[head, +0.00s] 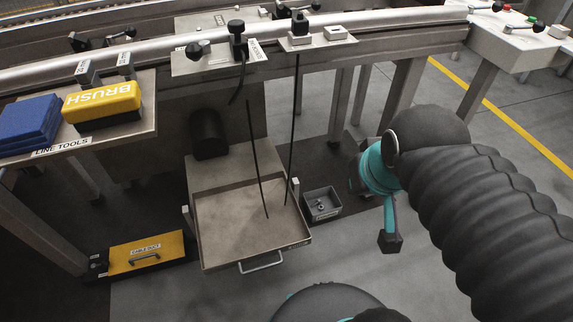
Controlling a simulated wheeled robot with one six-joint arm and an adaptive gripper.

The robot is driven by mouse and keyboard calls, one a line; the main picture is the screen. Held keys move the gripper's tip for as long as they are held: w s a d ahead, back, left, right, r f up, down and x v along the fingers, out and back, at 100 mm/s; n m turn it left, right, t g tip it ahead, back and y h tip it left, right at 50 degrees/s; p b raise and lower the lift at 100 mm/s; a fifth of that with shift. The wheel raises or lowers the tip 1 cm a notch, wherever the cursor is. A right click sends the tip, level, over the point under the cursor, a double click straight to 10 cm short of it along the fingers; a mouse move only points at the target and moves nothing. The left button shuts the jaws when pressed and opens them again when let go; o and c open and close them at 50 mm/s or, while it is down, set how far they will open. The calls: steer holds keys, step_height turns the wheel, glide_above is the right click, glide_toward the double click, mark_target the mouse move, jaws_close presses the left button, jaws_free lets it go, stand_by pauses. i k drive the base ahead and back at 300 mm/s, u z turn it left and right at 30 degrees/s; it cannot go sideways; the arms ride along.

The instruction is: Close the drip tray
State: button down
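The drip tray (238,218) is a shallow beige metal tray under the conveyor line, pulled out toward me. A metal bar handle (262,262) is on its front edge, and a small label sits near its front right corner. Two thin dark cables hang down in front of the tray's floor. My gripper (390,241) is at the end of my black-sleeved arm, to the right of the tray and apart from it. Only a teal link and a dark tip show, so its opening is hidden.
A small grey bin (322,204) with little parts stands right of the tray. Floor in front is partly clear.

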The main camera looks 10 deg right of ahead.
mark_target(233, 227)
steer(key=z, duration=1.1)
steer(key=k, duration=1.3)
steer(key=u, duration=1.5)
steer(key=i, duration=0.5)
steer(key=z, duration=0.05)
